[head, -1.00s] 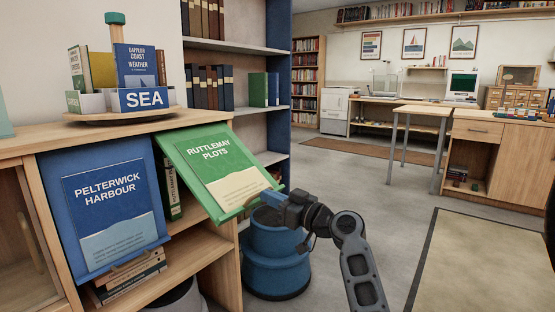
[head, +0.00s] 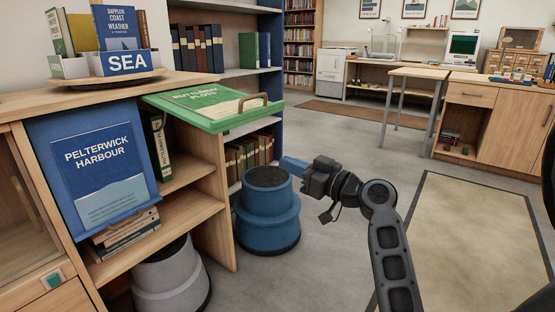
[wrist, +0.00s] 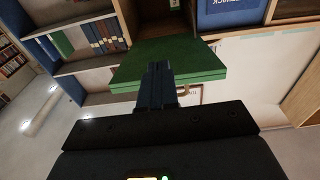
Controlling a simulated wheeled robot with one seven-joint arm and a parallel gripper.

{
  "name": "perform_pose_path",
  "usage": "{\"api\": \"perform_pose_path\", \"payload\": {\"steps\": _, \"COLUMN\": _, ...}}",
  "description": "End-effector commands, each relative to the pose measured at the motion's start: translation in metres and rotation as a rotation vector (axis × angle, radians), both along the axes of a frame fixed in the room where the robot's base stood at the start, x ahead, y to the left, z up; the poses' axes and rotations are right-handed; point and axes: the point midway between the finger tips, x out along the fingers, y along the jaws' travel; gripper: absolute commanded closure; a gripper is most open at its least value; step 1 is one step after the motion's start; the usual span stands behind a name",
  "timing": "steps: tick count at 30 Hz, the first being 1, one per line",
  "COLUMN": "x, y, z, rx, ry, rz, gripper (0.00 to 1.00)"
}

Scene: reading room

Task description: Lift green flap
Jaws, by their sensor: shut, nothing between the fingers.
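The green flap (head: 212,106) labelled Ruttlemay Plots is raised close to level on the cabinet front, tilted slightly, with its wooden handle (head: 253,103) at the outer edge. In the wrist view the flap (wrist: 160,66) shows as a green panel beyond my fingers. My gripper (head: 283,162) is shut and empty, below and to the right of the flap's outer edge and apart from it in the head view. The compartment behind the flap is uncovered and holds a green-and-white binder (head: 157,148).
A blue flap (head: 92,160) labelled Pelterwick Harbour hangs down on the left. A blue step stool (head: 267,215) stands on the floor below my gripper. A rotating book holder (head: 120,78) stands on the cabinet top.

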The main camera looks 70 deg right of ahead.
Motion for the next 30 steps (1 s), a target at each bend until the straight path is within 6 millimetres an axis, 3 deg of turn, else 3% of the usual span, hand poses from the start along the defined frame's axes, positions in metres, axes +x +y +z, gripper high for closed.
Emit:
{"api": "perform_pose_path", "payload": {"steps": 5, "x": -0.012, "y": 0.003, "z": -0.001, "rx": 0.0, "ry": 0.0, "rz": 0.0, "gripper": 1.0}}
{"api": "perform_pose_path", "payload": {"steps": 13, "x": -0.013, "y": 0.004, "z": -0.002, "rx": 0.002, "ry": 0.001, "rz": 0.0, "gripper": 1.0}}
{"api": "perform_pose_path", "payload": {"steps": 17, "x": -0.008, "y": 0.018, "z": -0.02, "rx": 0.036, "ry": 0.032, "rz": -0.006, "gripper": 1.0}}
{"api": "perform_pose_path", "payload": {"steps": 23, "x": -0.004, "y": 0.079, "z": -0.088, "rx": 0.151, "ry": 0.154, "rz": -0.043, "gripper": 1.0}}
{"api": "perform_pose_path", "payload": {"steps": 30, "x": -0.032, "y": 0.165, "z": -0.149, "rx": 0.207, "ry": 0.289, "rz": -0.084, "gripper": 1.0}}
